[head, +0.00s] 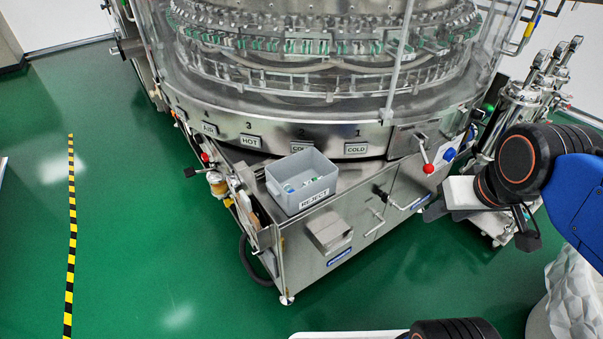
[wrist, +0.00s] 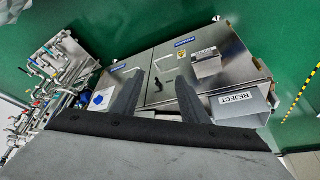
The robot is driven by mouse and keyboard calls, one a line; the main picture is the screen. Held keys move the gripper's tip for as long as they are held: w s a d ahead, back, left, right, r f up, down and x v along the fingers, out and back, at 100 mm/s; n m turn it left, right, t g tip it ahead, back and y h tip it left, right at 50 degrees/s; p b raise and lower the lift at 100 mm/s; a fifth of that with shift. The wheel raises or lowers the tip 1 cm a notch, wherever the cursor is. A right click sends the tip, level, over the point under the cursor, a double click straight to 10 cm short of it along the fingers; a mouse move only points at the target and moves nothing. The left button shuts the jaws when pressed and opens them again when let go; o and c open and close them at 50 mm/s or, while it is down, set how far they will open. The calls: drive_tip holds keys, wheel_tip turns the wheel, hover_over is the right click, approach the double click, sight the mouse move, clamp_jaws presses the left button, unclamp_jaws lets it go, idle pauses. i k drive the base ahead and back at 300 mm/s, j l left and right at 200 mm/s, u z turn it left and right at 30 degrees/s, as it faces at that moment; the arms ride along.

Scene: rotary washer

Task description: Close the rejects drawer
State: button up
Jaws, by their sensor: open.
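A small steel drawer-like box (head: 330,232) sticks out from the front of the steel cabinet (head: 365,235), below the grey bin. It also shows in the wrist view (wrist: 207,63), right of the fingers. I see no label on it that I can read. The grey bin (head: 301,182) stands on the cabinet top, marked REJECT, with small items inside; its label shows in the wrist view (wrist: 238,98). My gripper (head: 434,211) is to the right of the box, apart from it. In the wrist view its two dark fingers (wrist: 158,88) are apart with nothing held.
A black-knobbed lever (head: 390,199) projects from the cabinet front between my gripper and the box. A red-knobbed lever (head: 428,168) is above. Pipes and valves (head: 530,95) stand at right. Green floor (head: 170,270) is clear at left.

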sight(134, 44)
drive_tip(key=k+j, duration=0.1)
drive_tip(key=j, duration=2.55)
drive_tip(key=i+j, duration=0.15)
drive_tip(key=j, duration=0.25)
drive_tip(key=i+j, duration=0.2)
drive_tip(key=j, duration=0.2)
drive_tip(key=i+j, duration=0.15)
drive_tip(key=j, duration=0.3)
drive_tip(key=i+j+u, duration=0.1)
drive_tip(key=j, duration=0.3)
drive_tip(key=i+j, duration=0.25)
drive_tip(key=j, duration=0.15)
drive_tip(key=i+j, duration=0.4)
drive_tip(key=i, duration=0.15)
drive_tip(key=i+j, duration=0.35)
drive_tip(key=i, duration=0.25)
drive_tip(key=i+j, duration=0.4)
drive_tip(key=i, duration=0.15)
